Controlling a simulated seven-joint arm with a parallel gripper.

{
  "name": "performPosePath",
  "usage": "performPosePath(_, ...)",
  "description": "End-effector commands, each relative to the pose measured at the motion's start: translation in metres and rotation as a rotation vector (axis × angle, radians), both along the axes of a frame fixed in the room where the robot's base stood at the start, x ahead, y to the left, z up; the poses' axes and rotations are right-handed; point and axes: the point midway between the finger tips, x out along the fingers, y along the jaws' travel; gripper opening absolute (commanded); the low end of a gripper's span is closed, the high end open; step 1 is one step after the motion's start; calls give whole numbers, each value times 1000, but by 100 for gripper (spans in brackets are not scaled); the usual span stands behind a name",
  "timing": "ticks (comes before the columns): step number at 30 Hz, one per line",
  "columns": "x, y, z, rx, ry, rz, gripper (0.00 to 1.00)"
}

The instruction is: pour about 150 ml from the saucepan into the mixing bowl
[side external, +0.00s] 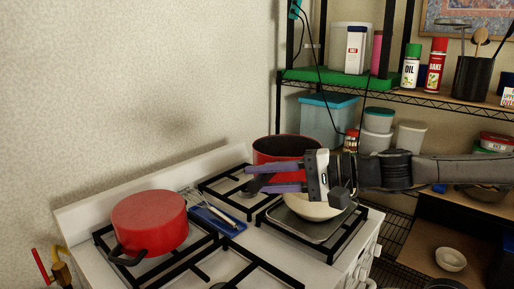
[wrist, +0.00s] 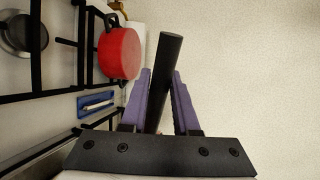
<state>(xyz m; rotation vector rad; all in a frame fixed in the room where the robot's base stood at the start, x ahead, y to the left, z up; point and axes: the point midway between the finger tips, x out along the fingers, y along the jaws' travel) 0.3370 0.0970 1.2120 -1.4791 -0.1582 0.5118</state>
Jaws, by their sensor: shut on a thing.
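My gripper (side external: 272,182) has its purple fingers shut on a black handle (side external: 254,184), which also shows between the fingers in the wrist view (wrist: 167,75). A red open-topped saucepan (side external: 270,151) is just behind my gripper in the side view and looks about upright. The join between handle and pan is hidden, and I cannot make out any liquid. The cream mixing bowl (side external: 308,211) is below my gripper, on a grey tray over the front right burner. My gripper covers much of the bowl. The bowl is out of the wrist view.
A red pot (side external: 150,222) with black handles stands on the left burners; it also shows in the wrist view (wrist: 121,53). A blue spoon rest (side external: 216,220) with utensils lies between the burners. A wire shelf (side external: 430,102) with containers stands at the right. The wall is behind.

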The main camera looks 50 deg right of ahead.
Motion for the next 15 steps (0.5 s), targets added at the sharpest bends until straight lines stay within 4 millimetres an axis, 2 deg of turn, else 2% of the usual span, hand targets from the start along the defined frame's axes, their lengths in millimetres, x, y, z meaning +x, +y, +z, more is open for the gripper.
performPosePath(3,-18,7,-2,-8,-21,37,0)
performPosePath(6,-24,8,-2,-9,-32,40,0)
performPosePath(15,-26,7,13,25,-48,38,0)
